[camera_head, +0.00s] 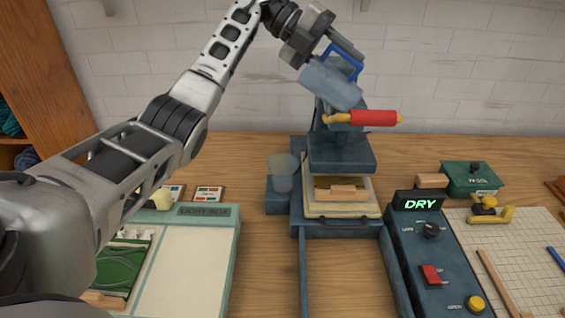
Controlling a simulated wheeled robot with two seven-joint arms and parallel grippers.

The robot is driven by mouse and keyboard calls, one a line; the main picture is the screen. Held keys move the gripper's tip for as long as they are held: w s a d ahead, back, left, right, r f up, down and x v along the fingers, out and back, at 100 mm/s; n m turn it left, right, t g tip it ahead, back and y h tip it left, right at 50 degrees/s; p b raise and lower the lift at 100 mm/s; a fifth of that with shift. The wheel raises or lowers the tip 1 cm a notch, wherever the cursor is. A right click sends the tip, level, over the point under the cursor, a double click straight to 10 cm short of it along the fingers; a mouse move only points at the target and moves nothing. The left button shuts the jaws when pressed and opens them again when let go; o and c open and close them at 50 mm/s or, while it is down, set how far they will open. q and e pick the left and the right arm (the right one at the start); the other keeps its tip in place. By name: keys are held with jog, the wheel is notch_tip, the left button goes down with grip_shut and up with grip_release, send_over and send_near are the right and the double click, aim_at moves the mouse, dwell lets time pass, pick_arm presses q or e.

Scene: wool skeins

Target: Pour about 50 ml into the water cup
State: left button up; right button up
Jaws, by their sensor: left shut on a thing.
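My left gripper (343,47) is high at the top centre, shut on the blue handle of a grey-blue jug (330,84). The jug is tilted and held in the air in front of the press's upper part. A translucent grey cup (283,173) stands upright on a small dark blue block (279,202) at the press's left side. The jug is above the cup and to its right, well apart from it. I see no stream of water, and the levels in jug and cup cannot be made out. My right gripper is not in view.
The dark blue press (342,152) with a red handle (374,118) stands just right of the cup. A light box (190,265) is at the lower left. A control box reading DRY (418,222), a green box (470,178) and a gridded mat (530,245) are at the right.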

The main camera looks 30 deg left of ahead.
pick_arm(q)
jog(key=shift+s+a+f+t+h, duration=0.15)
jog(key=shift+a+t+h, duration=0.3)
jog(key=shift+h, duration=0.45)
jog(key=shift+s+d, duration=0.1)
jog(key=shift+d, duration=0.2)
dwell(0.8)
jog(key=shift+a+r+h, duration=0.2)
jog(key=shift+a+h, duration=0.4)
jog(key=shift+a, duration=0.1)
dwell(0.9)
jog(key=shift+d, duration=0.35)
jog(key=y, duration=0.1)
jog(key=d+y, duration=0.2)
jog(key=shift+w+d+g, duration=0.1)
jog(key=shift+w+g, duration=0.15)
jog(key=shift+g, duration=0.1)
jog(key=shift+w+d+r+y, duration=0.1)
jog(key=shift+y, duration=0.6)
jog(key=shift+d+r+y, duration=0.1)
jog(key=shift+r+y, duration=0.2)
jog(key=shift+r, duration=0.05)
jog(key=shift+r, duration=0.1)
dwell(0.6)
